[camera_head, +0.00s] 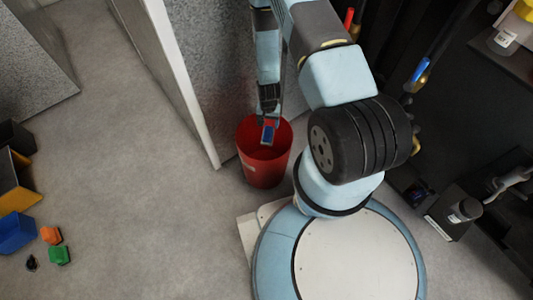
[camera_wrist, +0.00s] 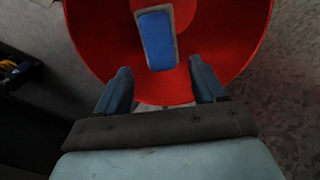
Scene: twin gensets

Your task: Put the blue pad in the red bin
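The red bin (camera_head: 262,172) stands on the floor beside the grey panel, and its inside fills the top of the wrist view (camera_wrist: 225,45). The blue pad (camera_head: 268,132), a blue rectangle with a grey edge, shows inside the bin's mouth; it also shows in the wrist view (camera_wrist: 156,38). My gripper (camera_head: 268,113) points down over the bin. In the wrist view its two fingers (camera_wrist: 160,70) are spread apart, with a gap on each side of the pad. I cannot tell whether the pad rests on the bin's bottom or is in the air.
A grey panel (camera_head: 182,80) with a pale edge stands close behind and left of the bin. At the left lie a blue bin (camera_head: 15,233), a green piece (camera_head: 60,255) and an orange piece (camera_head: 50,234). Dark machinery fills the right. The floor at centre left is clear.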

